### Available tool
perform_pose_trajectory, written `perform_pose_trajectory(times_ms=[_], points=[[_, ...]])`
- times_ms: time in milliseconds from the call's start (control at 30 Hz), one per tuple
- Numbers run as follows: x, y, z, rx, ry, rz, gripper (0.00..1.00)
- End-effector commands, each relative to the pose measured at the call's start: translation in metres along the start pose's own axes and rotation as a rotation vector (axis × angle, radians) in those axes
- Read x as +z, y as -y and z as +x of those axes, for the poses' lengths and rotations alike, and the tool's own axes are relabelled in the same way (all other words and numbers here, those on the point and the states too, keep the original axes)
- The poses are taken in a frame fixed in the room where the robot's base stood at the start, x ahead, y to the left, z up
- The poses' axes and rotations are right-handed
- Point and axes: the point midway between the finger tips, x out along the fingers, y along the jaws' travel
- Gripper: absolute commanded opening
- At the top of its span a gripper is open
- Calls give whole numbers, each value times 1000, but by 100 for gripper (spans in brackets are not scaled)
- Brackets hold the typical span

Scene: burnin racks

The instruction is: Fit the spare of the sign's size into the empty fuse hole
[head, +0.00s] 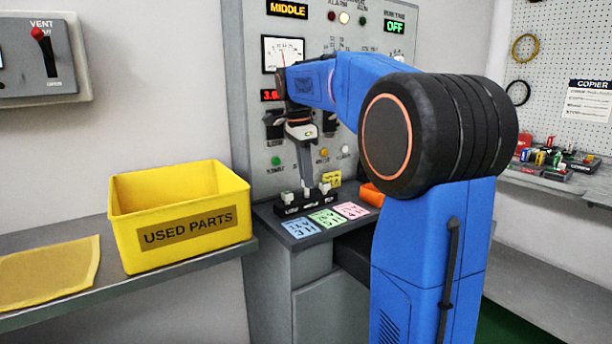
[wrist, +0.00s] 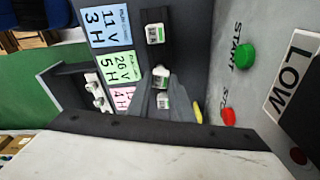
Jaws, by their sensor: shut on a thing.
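My gripper (head: 306,186) points down at a small black rack (head: 288,211) on the ledge of the grey panel. The rack's front lettering seems to include LOW and MIDDLE. White-topped spares (head: 287,197) stand in it. In the wrist view my fingers (wrist: 160,85) are shut on the middle spare (wrist: 160,73), which appears still at the rack. One other spare (wrist: 155,34) is above it in that view and another (wrist: 163,103) below. I cannot make out the empty fuse hole; my arm covers part of the panel.
Blue, green and pink cards (head: 326,218) lie before the rack. A yellow USED PARTS bin (head: 180,255) stands on the left shelf. Green START (wrist: 245,56) and red (wrist: 228,117) buttons are near the gripper.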

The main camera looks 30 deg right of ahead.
Motion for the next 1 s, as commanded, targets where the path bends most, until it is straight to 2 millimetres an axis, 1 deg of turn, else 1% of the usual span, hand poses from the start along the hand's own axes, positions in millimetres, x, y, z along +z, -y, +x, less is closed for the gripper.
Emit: perform_pose_trajectory(times_ms=[1000], points=[[1, 0, 8, 0, 0, 0, 5]])
